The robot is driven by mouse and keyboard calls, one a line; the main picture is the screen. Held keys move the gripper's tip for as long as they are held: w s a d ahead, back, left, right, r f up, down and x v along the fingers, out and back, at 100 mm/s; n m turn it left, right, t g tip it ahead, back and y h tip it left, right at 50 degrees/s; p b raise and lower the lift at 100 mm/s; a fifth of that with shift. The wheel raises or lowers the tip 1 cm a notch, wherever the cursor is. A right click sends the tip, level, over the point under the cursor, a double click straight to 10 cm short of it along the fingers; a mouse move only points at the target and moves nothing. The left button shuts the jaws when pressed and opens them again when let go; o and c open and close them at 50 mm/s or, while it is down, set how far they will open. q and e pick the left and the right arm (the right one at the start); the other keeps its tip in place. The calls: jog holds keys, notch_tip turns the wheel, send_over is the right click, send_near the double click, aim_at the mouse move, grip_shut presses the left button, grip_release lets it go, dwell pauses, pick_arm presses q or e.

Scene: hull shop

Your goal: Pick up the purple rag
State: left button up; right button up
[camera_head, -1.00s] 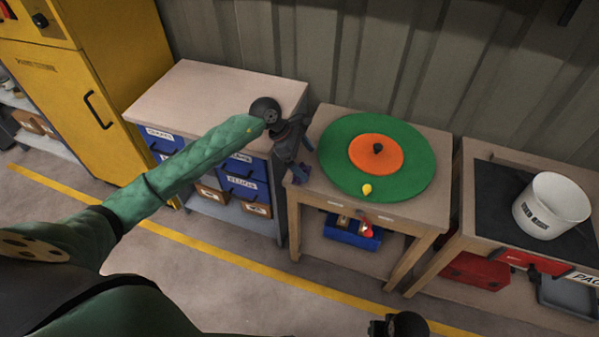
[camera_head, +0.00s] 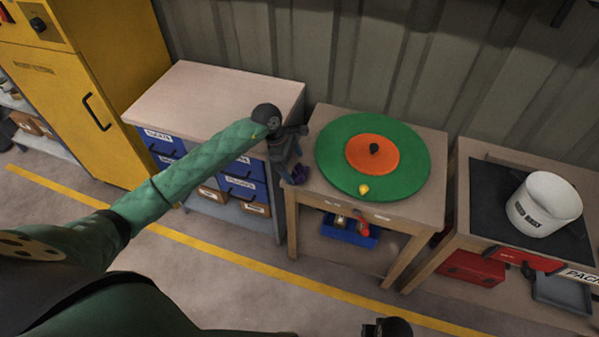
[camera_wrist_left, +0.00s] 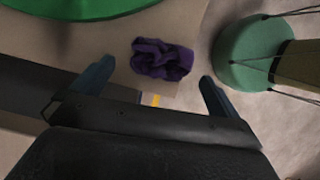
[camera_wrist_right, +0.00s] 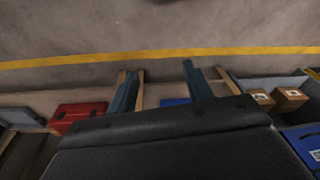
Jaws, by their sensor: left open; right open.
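The crumpled purple rag (camera_head: 300,174) lies at the left front corner of the wooden table (camera_head: 408,208) that bears the green disc. It shows whole in the left wrist view (camera_wrist_left: 162,60), lying near the table edge. My left gripper (camera_head: 290,168) hangs over that corner, partly hidden behind its own wrist in the head view. In the left wrist view my left gripper (camera_wrist_left: 157,74) is open, with the rag between and beyond its blue fingertips, not held. My right gripper (camera_wrist_right: 162,69) is open and empty, over the floor.
The green disc (camera_head: 330,165) with an orange disc (camera_head: 360,155) and a yellow knob (camera_head: 363,189) stands right of the rag. A drawer cabinet (camera_head: 215,85) is close at left. A white bucket (camera_head: 540,210) stands on the right table. A blue bin (camera_head: 347,232) sits on the lower shelf.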

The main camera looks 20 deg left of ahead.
aim_at(297, 170)
pick_arm(q)
jog(key=p+x, duration=0.1)
jog(key=x, duration=0.2)
jog(key=shift+d+f, duration=0.1)
jog(key=shift+d, duration=0.05)
pick_arm(e)
notch_tip(297, 170, down, 6)
jog(key=s, duration=0.1)
jog(key=shift+s+d, duration=0.35)
jog(key=shift+d, duration=0.1)
pick_arm(q)
jog(key=shift+c, duration=0.4)
pick_arm(e)
jog(key=shift+f, duration=0.1)
pick_arm(q)
jog(key=c, duration=0.9)
